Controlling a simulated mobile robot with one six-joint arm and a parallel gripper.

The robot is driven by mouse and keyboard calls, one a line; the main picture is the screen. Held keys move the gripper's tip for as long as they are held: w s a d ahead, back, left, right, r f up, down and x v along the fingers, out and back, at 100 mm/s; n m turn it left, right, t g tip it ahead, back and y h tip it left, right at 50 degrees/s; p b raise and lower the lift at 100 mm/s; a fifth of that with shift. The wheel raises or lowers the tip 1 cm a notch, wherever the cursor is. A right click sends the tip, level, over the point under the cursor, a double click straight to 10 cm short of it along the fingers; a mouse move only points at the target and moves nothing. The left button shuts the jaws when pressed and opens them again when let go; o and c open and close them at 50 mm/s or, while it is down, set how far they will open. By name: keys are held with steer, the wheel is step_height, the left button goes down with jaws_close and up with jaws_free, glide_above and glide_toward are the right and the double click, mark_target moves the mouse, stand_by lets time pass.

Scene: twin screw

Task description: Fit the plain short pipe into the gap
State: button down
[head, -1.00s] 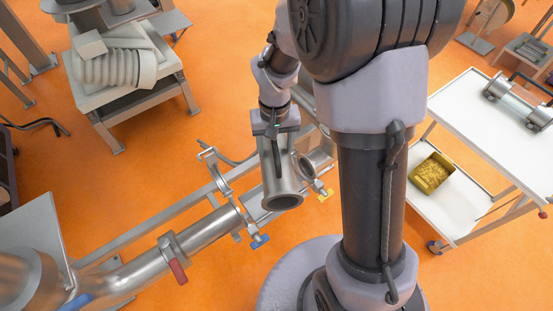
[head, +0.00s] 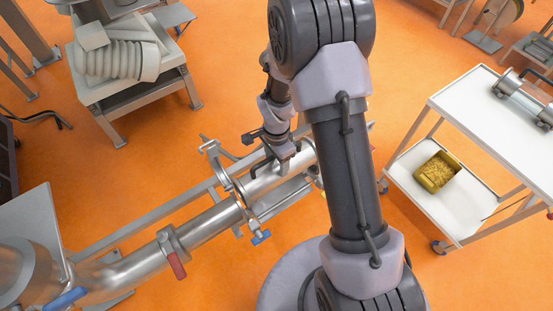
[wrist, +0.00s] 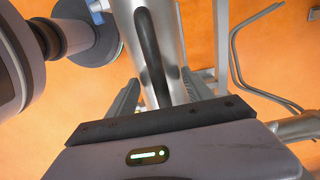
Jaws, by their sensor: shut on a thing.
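The plain short pipe (head: 262,184) is a shiny steel tube in the middle of the head view. My gripper (head: 285,165) is shut on it from above. The pipe lies roughly in line with the steel pipe line (head: 208,224) to its left, near the open clamp with the blue handle (head: 261,237). Whether its left end touches the line I cannot tell. Its right end and the line beyond are mostly hidden by my arm. In the wrist view, the pipe (wrist: 173,35) runs up between my gripper's fingers (wrist: 160,95).
A clamp with a red handle (head: 173,258) sits farther left on the line. A support rail (head: 150,232) runs beside the line. A white trolley (head: 490,120) with a yellow bin (head: 437,172) stands at right. A table with a ribbed hose (head: 120,60) stands at back left.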

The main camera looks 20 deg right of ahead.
steer(key=shift+f+b, duration=3)
steer(key=shift+f, duration=1.15)
steer(key=shift+c, duration=1.6)
jaws_free()
step_height(320, 180, up, 18)
steer(key=p, duration=0.6)
steer(key=shift+f, duration=0.15)
steer(key=s+a+r+n+t+b, duration=0.1)
steer(key=s+r+n+t, duration=0.3)
steer(key=r, duration=0.8)
steer(key=s+a+r+n+t+y, duration=0.1)
steer(key=s+r+n, duration=0.2)
steer(key=s, duration=0.4)
steer(key=s+a+r+n+y+b, duration=0.1)
steer(key=s+a+r+n, duration=0.1)
steer(key=s+r, duration=0.3)
steer(key=s+n, duration=0.1)
steer(key=s, duration=0.2)
steer(key=shift+r+t, duration=0.15)
steer(key=shift+t, duration=0.25)
